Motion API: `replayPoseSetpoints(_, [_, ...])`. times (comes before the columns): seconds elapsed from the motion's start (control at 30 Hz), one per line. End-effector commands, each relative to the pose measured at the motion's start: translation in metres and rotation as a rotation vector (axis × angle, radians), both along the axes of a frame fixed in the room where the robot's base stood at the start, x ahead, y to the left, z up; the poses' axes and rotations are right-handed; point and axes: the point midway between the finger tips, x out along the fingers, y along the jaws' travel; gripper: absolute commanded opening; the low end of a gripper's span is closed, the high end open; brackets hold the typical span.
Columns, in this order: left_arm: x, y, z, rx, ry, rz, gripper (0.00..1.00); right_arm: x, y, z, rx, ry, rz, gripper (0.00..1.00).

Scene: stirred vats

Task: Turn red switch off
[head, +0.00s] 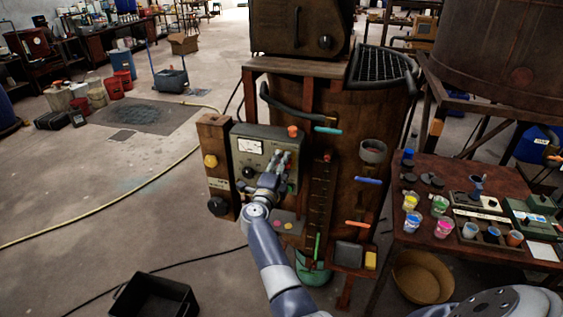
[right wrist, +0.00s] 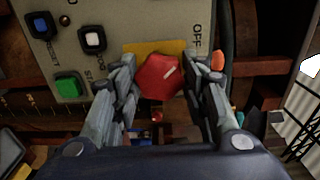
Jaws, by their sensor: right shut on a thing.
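The red switch (right wrist: 152,82) is a faceted knob on a yellow plate (right wrist: 145,47) in the right wrist view. Its white mark slants up and to the right, and the word OFF is printed to the upper right. My right gripper (right wrist: 159,75) has a finger on each side of the knob and is shut on it. In the head view my right gripper (head: 277,170) is at the grey control panel (head: 243,165) and hides most of the switch. My left gripper is not in view.
Beside the switch are a green button (right wrist: 68,86), a white button (right wrist: 92,39) and a blue button (right wrist: 41,25). A wooden post with a yellow knob (head: 210,161) stands left of the panel. A table (head: 420,225) with paint cups is on the right.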

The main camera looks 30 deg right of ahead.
Motion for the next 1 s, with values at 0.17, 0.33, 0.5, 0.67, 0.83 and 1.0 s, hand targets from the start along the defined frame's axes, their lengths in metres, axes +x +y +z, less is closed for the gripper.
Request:
replayPoseSetpoints(0.17, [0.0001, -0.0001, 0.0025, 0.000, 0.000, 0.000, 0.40, -0.0004, 0.0003, -0.0016, -0.012, 0.019, 0.000, 0.17])
replayPoseSetpoints(0.33, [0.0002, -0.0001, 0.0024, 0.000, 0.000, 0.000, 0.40, -0.0003, 0.0002, -0.0020, -0.015, 0.022, 0.000, 0.17])
replayPoseSetpoints(0.5, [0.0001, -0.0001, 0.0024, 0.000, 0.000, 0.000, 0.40, -0.0004, 0.0003, -0.0020, -0.015, 0.022, 0.000, 0.17])
replayPoseSetpoints(0.67, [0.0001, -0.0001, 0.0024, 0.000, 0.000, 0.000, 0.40, -0.0003, 0.0002, -0.0018, -0.015, 0.020, 0.000, 0.61])
replayPoseSetpoints(0.83, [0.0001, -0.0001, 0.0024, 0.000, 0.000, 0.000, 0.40, -0.0001, 0.0002, -0.0010, -0.015, 0.019, 0.000, 0.61])
replayPoseSetpoints(1.0, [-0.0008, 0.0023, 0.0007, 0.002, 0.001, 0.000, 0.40, -0.0001, 0.0001, -0.0012, -0.010, 0.013, 0.000, 0.61])
